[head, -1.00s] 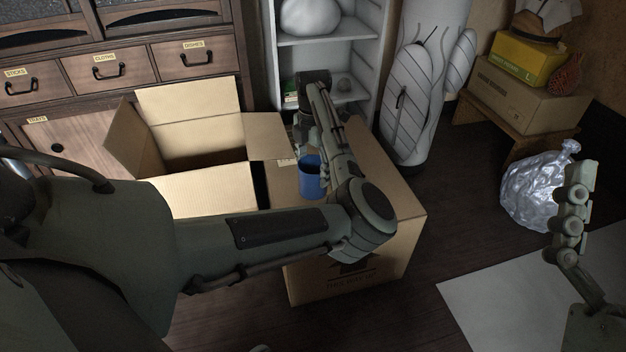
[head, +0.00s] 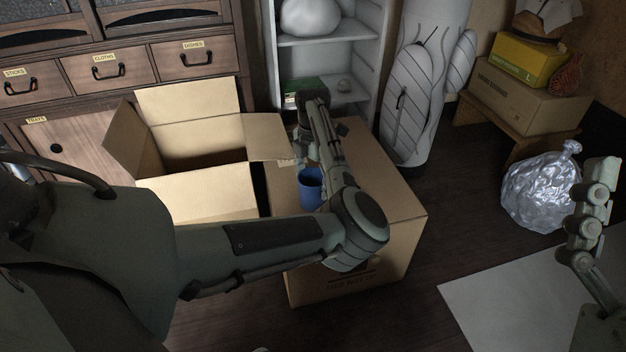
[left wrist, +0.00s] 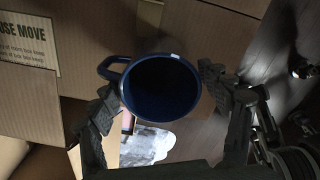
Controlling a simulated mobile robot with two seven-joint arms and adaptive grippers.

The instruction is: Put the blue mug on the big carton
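The blue mug (head: 310,190) is upright over the top of the big closed carton (head: 385,190). I cannot tell whether its base touches the carton. My left gripper reaches down at the mug, and my own forearm hides part of it in the head view. In the left wrist view the gripper (left wrist: 162,90) has a finger on each side of the mug (left wrist: 160,88), shut on it. The mug is seen from above, its handle to the left, its inside dark. Part of my right arm shows at the right edge of the head view; its finger state is unclear.
An open carton (head: 208,200) with raised flaps stands left of the big carton. A white shelf unit (head: 325,38) and wrapped items (head: 415,90) stand behind. A silvery bag (head: 540,190) lies on the floor to the right. The carton's right part is clear.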

